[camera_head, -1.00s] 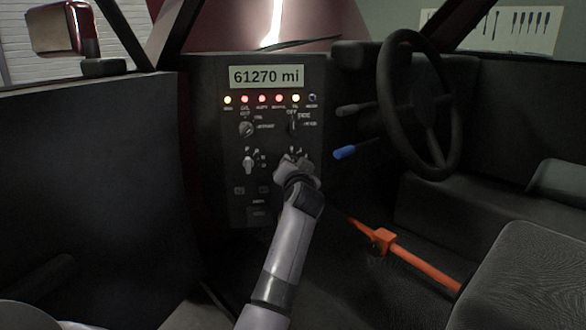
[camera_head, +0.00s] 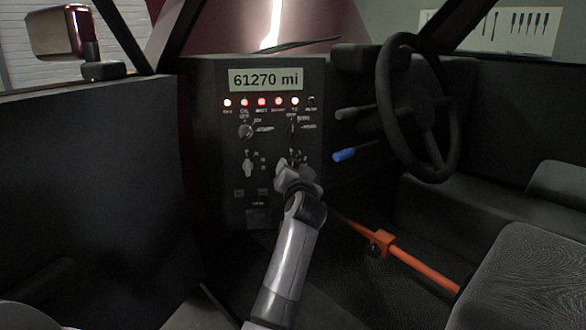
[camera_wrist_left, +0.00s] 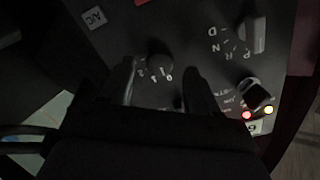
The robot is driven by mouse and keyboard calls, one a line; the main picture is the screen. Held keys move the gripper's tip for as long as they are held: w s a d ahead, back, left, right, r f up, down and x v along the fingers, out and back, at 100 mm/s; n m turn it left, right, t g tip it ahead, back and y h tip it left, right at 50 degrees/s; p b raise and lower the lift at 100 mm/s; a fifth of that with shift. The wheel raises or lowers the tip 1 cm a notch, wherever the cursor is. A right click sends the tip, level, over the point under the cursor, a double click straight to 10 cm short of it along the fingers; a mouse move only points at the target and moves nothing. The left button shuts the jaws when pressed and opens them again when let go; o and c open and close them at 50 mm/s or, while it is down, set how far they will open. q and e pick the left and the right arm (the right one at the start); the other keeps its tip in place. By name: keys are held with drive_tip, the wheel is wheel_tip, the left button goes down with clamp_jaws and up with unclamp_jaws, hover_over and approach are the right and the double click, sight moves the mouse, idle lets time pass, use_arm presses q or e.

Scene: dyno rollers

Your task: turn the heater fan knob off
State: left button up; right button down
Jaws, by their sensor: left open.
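The heater fan knob (camera_wrist_left: 160,61) is a dark round knob with small white numbers beside it on the dark dash panel. In the left wrist view it lies at and just beyond the gap between my left fingertips. My left gripper (camera_wrist_left: 161,77) is open, one finger on either side of the numbers. I cannot tell whether a finger touches the knob. Its pointer setting is too dark to read. In the head view my left gripper (camera_head: 290,167) is in front of the panel's lower right and largely hides the knob. My right gripper is not in view.
The P-R-N-D gear selector (camera_wrist_left: 253,35) and another knob (camera_wrist_left: 257,92) sit close to the right finger's side. Lit indicators (camera_head: 261,101) run under the mileage display (camera_head: 266,79). A blue-tipped stalk (camera_head: 345,155), steering wheel (camera_head: 386,110) and orange-red lever (camera_head: 414,263) are to the right.

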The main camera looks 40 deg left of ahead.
use_arm(q)
drive_tip(key=v, duration=0.4)
drive_tip(key=shift+s+d+p, duration=0.2)
drive_tip(key=shift+d+p, duration=0.1)
drive_tip(key=shift+p, duration=0.05)
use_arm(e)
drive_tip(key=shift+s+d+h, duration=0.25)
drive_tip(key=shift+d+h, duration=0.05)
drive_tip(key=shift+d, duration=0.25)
